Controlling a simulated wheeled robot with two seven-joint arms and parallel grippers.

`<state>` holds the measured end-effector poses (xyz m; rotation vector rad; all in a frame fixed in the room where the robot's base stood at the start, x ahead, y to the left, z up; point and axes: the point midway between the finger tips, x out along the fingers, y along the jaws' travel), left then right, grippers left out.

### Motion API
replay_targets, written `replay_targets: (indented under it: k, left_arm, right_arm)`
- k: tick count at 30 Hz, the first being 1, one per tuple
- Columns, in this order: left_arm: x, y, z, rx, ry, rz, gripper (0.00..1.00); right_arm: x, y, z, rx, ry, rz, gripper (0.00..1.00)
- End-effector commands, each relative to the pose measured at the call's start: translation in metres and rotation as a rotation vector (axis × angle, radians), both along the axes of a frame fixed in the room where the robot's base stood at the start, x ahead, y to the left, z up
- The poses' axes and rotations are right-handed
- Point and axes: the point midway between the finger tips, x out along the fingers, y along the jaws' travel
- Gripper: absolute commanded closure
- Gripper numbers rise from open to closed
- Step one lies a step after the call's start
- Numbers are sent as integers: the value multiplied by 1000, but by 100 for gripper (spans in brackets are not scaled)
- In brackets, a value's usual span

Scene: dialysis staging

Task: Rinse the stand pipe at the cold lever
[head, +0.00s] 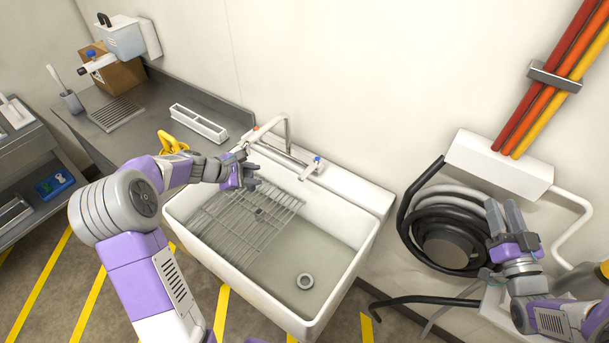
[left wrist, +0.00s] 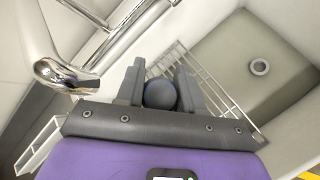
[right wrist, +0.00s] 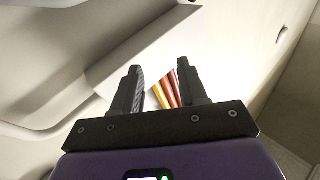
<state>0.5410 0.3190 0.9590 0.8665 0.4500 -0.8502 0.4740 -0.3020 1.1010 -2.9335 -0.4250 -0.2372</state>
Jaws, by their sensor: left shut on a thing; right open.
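My left gripper (head: 250,178) is over the left part of the sink, just below the tap. It is shut on a dark, round-ended thing (left wrist: 160,94), seen end-on between its fingers in the left wrist view; I cannot tell for sure that it is the stand pipe. The chrome tap (head: 288,130) stands at the sink's back edge, and its spout (left wrist: 58,72) is close to the gripper in the left wrist view. The blue-marked cold lever (head: 317,161) is to the gripper's right. My right gripper (head: 503,210) is open and empty, in front of the coiled hoses at the right.
A wire rack (head: 222,232) covers the left part of the white sink (head: 262,313); the drain (head: 305,281) is clear. Black hoses (head: 410,215) hang right, under colored pipes (head: 550,85).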

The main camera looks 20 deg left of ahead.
Motion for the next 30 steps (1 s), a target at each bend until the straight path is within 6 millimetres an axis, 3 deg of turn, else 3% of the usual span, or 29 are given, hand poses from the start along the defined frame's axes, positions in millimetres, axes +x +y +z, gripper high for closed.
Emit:
replay_targets:
  k: [1,6,12,15,18,24,30]
  left_arm:
    - [0,0,1,1,-1,0,100]
    - [0,0,1,0,-2,-1,100]
    - [0,0,1,0,-2,-1,100]
    - [0,0,1,0,-2,-1,100]
    - [0,0,1,1,-1,0,100]
    - [0,0,1,0,-2,-1,100]
    - [0,0,1,0,-2,-1,100]
  right_arm:
    - [10,28,-3,-41,-3,47,57]
    - [31,119,-13,-191,-31,184,57]
    - [34,228,-25,-331,-83,346,57]
    - [31,283,-36,-321,-79,422,57]
    - [37,325,-55,-160,8,463,57]
    - [55,373,-100,326,250,454,57]
    - [60,411,-152,807,467,390,57]
